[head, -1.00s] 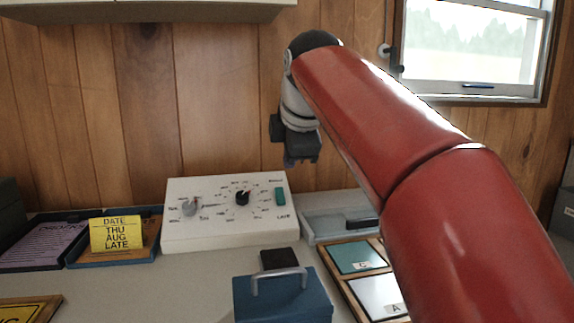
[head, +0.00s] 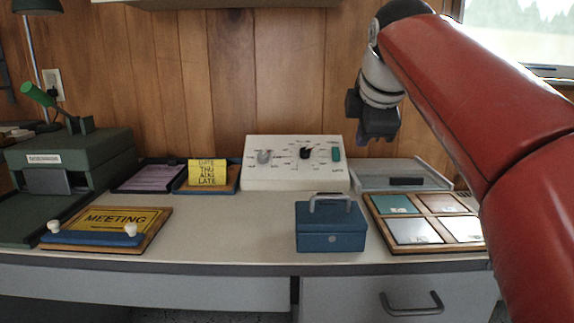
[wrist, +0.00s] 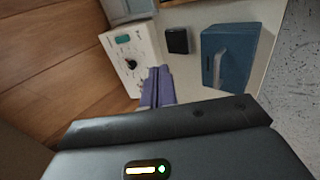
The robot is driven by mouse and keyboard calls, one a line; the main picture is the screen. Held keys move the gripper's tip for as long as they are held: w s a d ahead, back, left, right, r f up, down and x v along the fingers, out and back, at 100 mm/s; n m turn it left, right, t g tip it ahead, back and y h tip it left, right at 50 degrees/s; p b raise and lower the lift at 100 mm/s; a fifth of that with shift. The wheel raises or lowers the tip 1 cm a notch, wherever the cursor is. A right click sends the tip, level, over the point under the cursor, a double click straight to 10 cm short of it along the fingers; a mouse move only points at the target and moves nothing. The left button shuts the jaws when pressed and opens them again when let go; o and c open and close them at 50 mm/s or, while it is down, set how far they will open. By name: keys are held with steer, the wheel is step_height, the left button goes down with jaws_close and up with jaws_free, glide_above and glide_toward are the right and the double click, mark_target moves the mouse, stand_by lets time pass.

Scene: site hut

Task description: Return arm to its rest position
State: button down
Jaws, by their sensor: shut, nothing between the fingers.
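My gripper (head: 377,138) hangs in the air at the upper right of the head view, at the end of my red arm, with its fingers pointing down. It is above the rear right of the desk, near the right end of the white control panel (head: 262,178), and touches nothing there. In the wrist view its two purple fingers (wrist: 157,88) are together with nothing between them. My arm reaches in from the right edge and hides part of the window and wall.
A blue box with a handle (head: 331,238) stands at the desk's front. A dark block (wrist: 176,40) lies beside it. A framed tile board (head: 377,222) and grey tray (head: 365,186) are at right. The desk's centre-left is bare.

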steer(key=s+d+f+m+g, duration=0.1)
steer(key=s+f+m, duration=0.8)
steer(key=f, duration=0.5)
steer(key=s+f+m+g+p, duration=0.1)
steer(key=s+f+m, duration=0.7)
steer(key=s+f, duration=0.6)
steer(key=shift+d+f+m+g, duration=0.15)
steer(key=shift+d+m+g, duration=0.15)
steer(key=shift+d+m, duration=0.1)
steer(key=shift+s, duration=0.1)
